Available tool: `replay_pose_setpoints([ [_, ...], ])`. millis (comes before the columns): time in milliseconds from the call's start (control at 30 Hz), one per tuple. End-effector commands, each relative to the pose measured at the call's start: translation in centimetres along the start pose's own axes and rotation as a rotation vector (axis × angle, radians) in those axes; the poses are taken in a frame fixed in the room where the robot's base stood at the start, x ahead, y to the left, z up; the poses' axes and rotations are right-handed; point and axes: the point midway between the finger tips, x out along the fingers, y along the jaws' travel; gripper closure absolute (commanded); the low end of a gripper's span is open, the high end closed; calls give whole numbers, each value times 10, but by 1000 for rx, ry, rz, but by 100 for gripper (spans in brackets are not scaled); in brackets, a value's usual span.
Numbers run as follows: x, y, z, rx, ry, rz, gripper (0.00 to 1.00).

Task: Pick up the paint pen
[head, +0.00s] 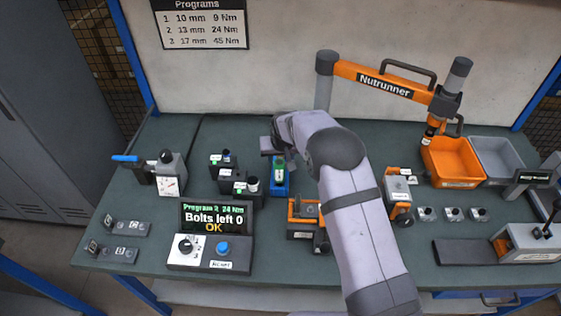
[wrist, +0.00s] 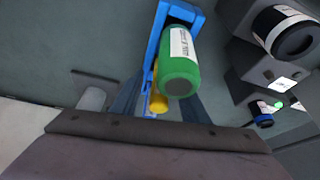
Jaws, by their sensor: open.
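A green cylinder with a white label, which looks like the paint pen (wrist: 181,62), sits in a blue holder (wrist: 158,30) in the wrist view. A small yellow part (wrist: 159,100) shows just below it. In the head view the green pen (head: 279,171) shows in the blue holder (head: 280,190) near the table's middle. My gripper (head: 277,150) is open at the far end of the holder, close to the pen. In the wrist view its jaws are partly hidden behind the pen and the dark gripper body. I see no grip on the pen.
Dark blocks holding small bottles (head: 236,180) stand left of the holder. An orange fixture (head: 303,212) is close on its right, partly behind my arm. A display (head: 216,217) reads "Bolts left 0 OK". The Nutrunner arm (head: 385,80) stands at the back.

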Motion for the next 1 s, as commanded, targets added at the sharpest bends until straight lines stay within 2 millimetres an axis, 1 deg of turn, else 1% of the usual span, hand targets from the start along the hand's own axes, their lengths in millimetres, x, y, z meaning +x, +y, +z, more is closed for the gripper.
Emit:
replay_pose_setpoints([
  [67,0,0,0,0,0,0,59],
  [100,0,0,0,0,0,0,64],
  [167,0,0,0,0,0,0,78],
  [200,0,0,0,0,0,0,88],
  [267,0,0,0,0,0,0,100],
  [533,-1,0,0,0,0,0,100],
  [667,-5,0,-2,0,1,0,100],
  [767,-13,0,-7,1,4,0,100],
  [867,-26,0,-12,2,5,-1,100],
  [1000,-49,0,-21,1,6,-1,100],
])
